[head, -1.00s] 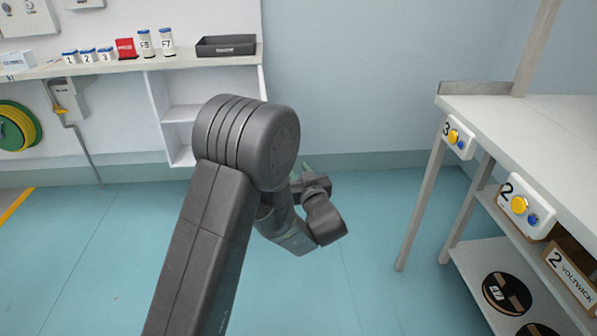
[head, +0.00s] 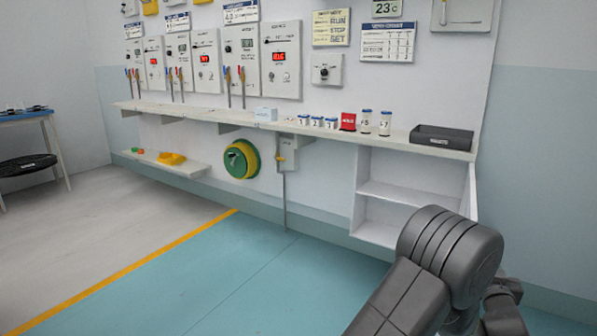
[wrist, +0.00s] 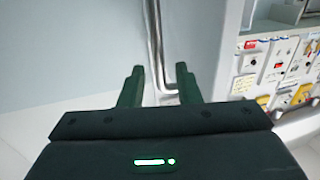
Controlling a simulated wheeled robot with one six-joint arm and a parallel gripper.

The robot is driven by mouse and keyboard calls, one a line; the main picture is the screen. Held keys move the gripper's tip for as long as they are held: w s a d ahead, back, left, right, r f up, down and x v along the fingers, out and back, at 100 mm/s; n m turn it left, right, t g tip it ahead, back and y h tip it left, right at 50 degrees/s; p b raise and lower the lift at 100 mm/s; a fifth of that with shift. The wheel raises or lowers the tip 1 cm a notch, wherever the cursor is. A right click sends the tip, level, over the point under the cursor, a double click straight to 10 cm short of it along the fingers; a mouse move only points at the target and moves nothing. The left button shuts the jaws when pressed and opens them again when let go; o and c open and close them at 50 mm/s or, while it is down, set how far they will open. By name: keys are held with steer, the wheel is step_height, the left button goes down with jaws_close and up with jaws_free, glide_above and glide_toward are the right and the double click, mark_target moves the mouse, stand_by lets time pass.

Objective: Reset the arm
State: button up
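My arm (head: 445,262) shows at the lower right of the head view, bent at a thick ribbed grey joint. Its far links are partly hidden behind that joint and cut off by the bottom edge, so I cannot make out the fingers there. In the wrist view my gripper (wrist: 161,80) has its two dark green fingers apart, with nothing between them but the view of a grey pipe farther off. A green light shows on the gripper body.
A wall shelf (head: 215,115) holds several small jars, a red box (head: 348,121) and a black tray (head: 442,137). Control panels (head: 281,60) hang above. A green and yellow reel (head: 241,159) is below. A blue table (head: 27,117) stands far left. The floor ahead is clear, crossed by a yellow line.

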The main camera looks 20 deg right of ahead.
steer(key=x, duration=0.4)
steer(key=shift+w+b, duration=0.15)
steer(key=shift+b, duration=0.25)
